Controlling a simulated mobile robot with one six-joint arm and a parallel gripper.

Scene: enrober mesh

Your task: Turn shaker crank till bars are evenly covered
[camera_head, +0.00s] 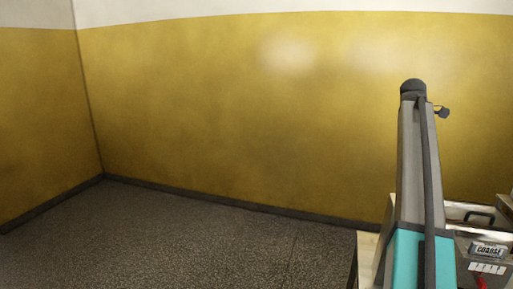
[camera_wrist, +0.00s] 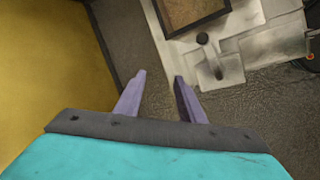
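My gripper (camera_wrist: 159,76) shows in the wrist view with its two lavender fingers apart and nothing between them. It hangs over the dark floor, left of and apart from a pale grey machine (camera_wrist: 262,42). A dark round knob (camera_wrist: 203,39) stands on a grey part of that machine; I cannot tell whether it belongs to the shaker crank. In the head view, part of a machine (camera_head: 470,249) with a label reading "COARSE" (camera_head: 488,250) shows at the lower right, partly hidden behind my arm. No bars can be made out in either view.
A dark-framed brown panel (camera_wrist: 192,12) lies at the top of the wrist view. A pale table edge (camera_head: 367,256) shows beside my arm. The dark floor (camera_head: 190,240) is clear up to the yellow walls (camera_head: 220,110).

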